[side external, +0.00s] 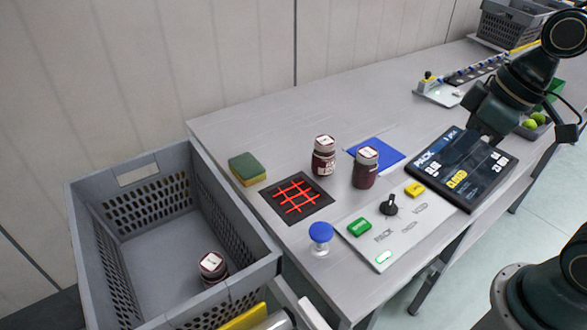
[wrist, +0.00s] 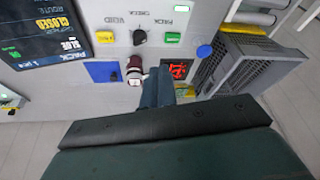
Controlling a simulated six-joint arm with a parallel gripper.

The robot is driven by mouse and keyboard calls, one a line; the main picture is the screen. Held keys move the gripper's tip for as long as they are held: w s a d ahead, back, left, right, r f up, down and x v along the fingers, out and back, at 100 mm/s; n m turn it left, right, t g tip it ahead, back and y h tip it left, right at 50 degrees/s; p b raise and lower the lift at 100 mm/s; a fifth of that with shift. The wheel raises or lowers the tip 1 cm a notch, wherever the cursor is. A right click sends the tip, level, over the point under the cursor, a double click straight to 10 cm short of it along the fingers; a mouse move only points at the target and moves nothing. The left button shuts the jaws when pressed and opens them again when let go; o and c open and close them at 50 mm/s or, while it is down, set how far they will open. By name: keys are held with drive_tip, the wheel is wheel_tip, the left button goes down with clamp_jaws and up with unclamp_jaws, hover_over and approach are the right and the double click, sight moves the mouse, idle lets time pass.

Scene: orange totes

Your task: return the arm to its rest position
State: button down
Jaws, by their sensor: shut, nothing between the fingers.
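My gripper (side external: 488,134) hangs over the top right of the dark display panel (side external: 455,187) in the side view, with nothing held. In the wrist view its fingers (wrist: 158,84) are together in front of the table. My arm comes in from the right edge of the side view. Two dark red jars with white lids, one (side external: 323,158) and another (side external: 366,168), stand upright on the table, apart from my gripper. A third jar (side external: 212,267) is inside the grey tote (side external: 245,277).
A blue square (side external: 385,152), green-yellow sponge (side external: 247,168), red-grid pad (side external: 310,207), blue knob (side external: 320,236) and control panel (side external: 393,240) with buttons occupy the table (side external: 255,122). A bowl of green fruit (side external: 531,127) and another grey crate (side external: 508,25) are at right. The back-left tabletop is clear.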

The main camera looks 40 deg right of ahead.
drive_tip(key=s+d+r+m+t+h, duration=0.1)
drive_tip(key=s+d+r+m+t, duration=0.1)
drive_tip(key=s, duration=0.3)
drive_tip(key=shift+s+d+r+m+h, duration=0.3)
drive_tip(key=shift+s+d+r+m, duration=0.15)
drive_tip(key=shift+m, duration=0.35)
drive_tip(key=shift+w, duration=0.1)
idle(0.3)
